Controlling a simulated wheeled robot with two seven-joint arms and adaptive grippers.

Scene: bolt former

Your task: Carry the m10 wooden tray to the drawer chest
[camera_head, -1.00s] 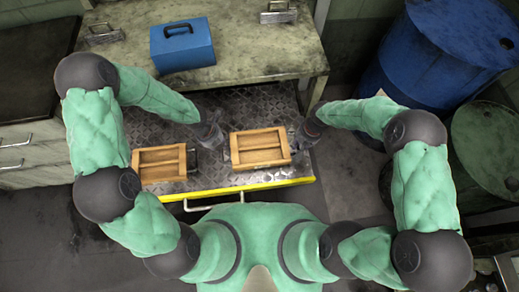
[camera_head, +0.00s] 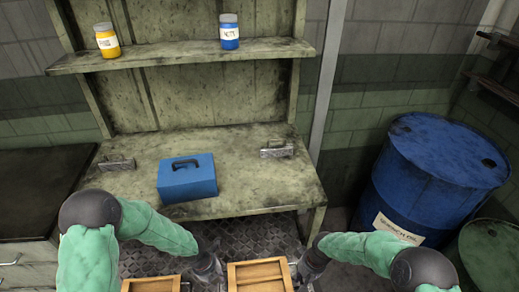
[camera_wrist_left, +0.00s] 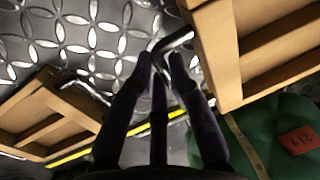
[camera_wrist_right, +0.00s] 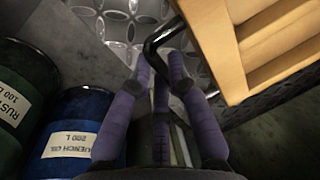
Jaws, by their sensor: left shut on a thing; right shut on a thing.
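A wooden tray (camera_head: 259,276) with a metal handle at each end is between my grippers, cut off by the bottom of the head view. My left gripper (camera_head: 208,268) is shut on its left handle, which shows in the left wrist view (camera_wrist_left: 176,40). My right gripper (camera_head: 308,268) is shut on its right handle, which shows in the right wrist view (camera_wrist_right: 160,36). I see no m10 mark on the tray. I cannot tell whether it rests on the plate. A cabinet with drawer fronts (camera_head: 28,272) stands at the far left.
A second wooden tray (camera_head: 150,286) lies to the left on the patterned metal plate (camera_head: 262,232). Behind is a worn bench (camera_head: 240,150) with a blue toolbox (camera_head: 187,178). A blue drum (camera_head: 430,175) and a green drum (camera_head: 490,255) stand at the right.

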